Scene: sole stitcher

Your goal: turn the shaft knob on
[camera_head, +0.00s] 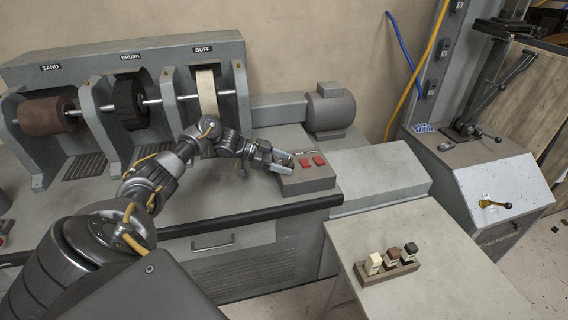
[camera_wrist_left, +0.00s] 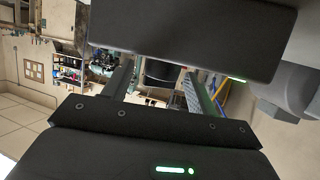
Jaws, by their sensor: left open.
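A grey control box (camera_head: 309,181) with two red switches (camera_head: 312,162) and a pale label sits on the bench at the right end of the grinding machine. My left gripper (camera_head: 283,162) is at the left side of the box's top, its fingers apart. I cannot make out a shaft knob; that part of the box is hidden behind or beside the fingers. In the left wrist view my gripper's two fingers (camera_wrist_left: 158,88) stand apart, with nothing seen clearly held between them. I cannot tell whether a finger touches the box. My right gripper is not in view.
Behind my left arm are the SAND wheel (camera_head: 46,115), BRUSH wheel (camera_head: 130,104) and BUFF wheel (camera_head: 207,93) on one shaft. A motor (camera_head: 330,108) stands behind the box. A small block holder (camera_head: 388,268) sits on the front table.

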